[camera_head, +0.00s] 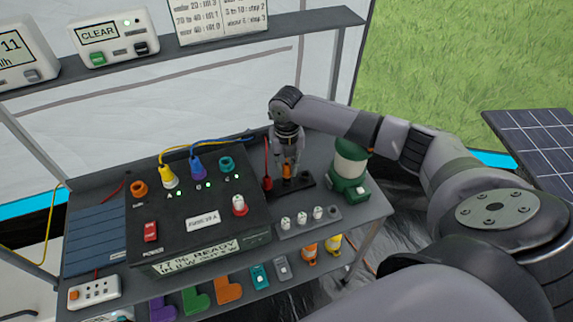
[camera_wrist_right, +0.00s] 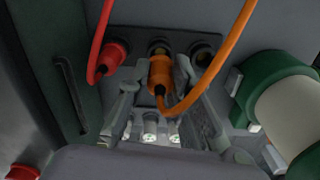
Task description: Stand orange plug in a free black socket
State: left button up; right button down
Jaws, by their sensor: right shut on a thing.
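My right gripper (camera_head: 288,163) points down over the black socket strip (camera_head: 304,181) at the right of the table and is shut on the orange plug (camera_head: 287,171). In the right wrist view the orange plug (camera_wrist_right: 160,76) sits between the two fingers, with its orange cable (camera_wrist_right: 219,65) curving up to the right. It is in front of or over the middle black socket (camera_wrist_right: 158,46); I cannot tell whether it is seated. The right black socket (camera_wrist_right: 203,52) is empty. A red plug (camera_wrist_right: 114,53) fills the left one. My left gripper is not in view.
A green-and-white lantern-like thing (camera_head: 350,168) stands close to the strip's right. A dark control box (camera_head: 205,215) with yellow, blue and teal plugs is to the left. A grey strip with several white knobs (camera_head: 303,220) lies in front.

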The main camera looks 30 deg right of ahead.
jog(key=shift+p, duration=0.35)
jog(key=shift+f+b, duration=0.65)
jog(key=shift+f, duration=0.85)
dwell(0.6)
jog(key=c, duration=1.4)
grip_release()
jog(key=shift+o, duration=0.2)
jog(key=shift+r, duration=0.1)
notch_tip(320, 180, up, 12)
jog(key=shift+f, duration=0.1)
